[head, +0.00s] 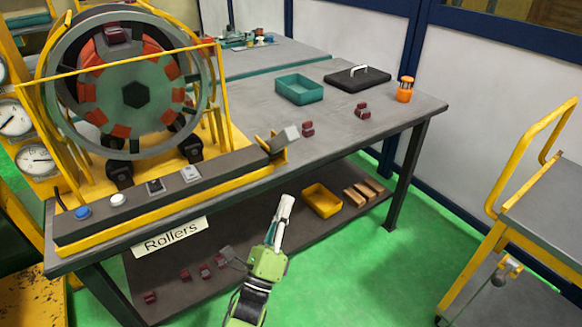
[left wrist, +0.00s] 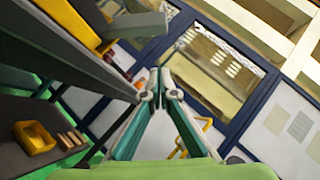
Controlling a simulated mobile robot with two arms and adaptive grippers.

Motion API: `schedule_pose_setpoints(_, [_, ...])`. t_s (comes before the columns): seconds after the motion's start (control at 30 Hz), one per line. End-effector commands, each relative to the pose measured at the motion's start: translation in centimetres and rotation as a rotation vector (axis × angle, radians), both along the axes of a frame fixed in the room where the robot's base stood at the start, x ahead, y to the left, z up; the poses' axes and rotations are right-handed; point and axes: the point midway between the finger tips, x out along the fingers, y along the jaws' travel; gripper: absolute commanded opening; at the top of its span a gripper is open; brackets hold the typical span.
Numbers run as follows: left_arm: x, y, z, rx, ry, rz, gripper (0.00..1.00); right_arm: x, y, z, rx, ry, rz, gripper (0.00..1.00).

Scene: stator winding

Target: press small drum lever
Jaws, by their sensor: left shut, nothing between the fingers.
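The drum machine (head: 135,95) stands on the table at the left, with a large round drum in a yellow frame. A lever with a grey block-shaped head (head: 286,138) sticks out at the right end of its base; I take this as the small drum lever. It also shows as a grey block (left wrist: 146,22) at the top of the left wrist view. My left gripper (head: 286,202) is shut and empty, in front of the table edge and below the lever in the picture, apart from it. Its closed fingertips (left wrist: 158,80) point ahead in the left wrist view. My right gripper is not in view.
The base has a blue button (head: 82,212), a white button (head: 118,200) and two switches. A teal tray (head: 300,89), a black case (head: 357,77) and dark red parts lie on the table. A yellow tray (head: 321,200) sits on the lower shelf. A cart (head: 545,215) stands right.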

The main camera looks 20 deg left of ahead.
Motion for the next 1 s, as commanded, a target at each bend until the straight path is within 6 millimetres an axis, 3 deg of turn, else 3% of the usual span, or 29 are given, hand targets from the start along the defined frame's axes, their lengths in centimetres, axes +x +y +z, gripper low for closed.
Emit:
schedule_pose_setpoints(0.17, [1.9, -0.1, 1.3, -0.001, -0.003, -0.002, 0.00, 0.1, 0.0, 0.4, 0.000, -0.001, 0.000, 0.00])
schedule_pose_setpoints(0.53, [8.7, -0.4, 5.1, 0.000, -0.002, -0.002, 0.00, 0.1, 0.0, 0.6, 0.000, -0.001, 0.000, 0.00])
schedule_pose_setpoints(0.7, [9.7, 1.1, 7.0, 0.001, 0.002, -0.001, 0.00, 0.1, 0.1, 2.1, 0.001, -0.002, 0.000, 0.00])
schedule_pose_setpoints(1.0, [10.2, 1.8, 7.7, -0.002, 0.001, -0.001, 0.00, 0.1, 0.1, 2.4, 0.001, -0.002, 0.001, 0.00])
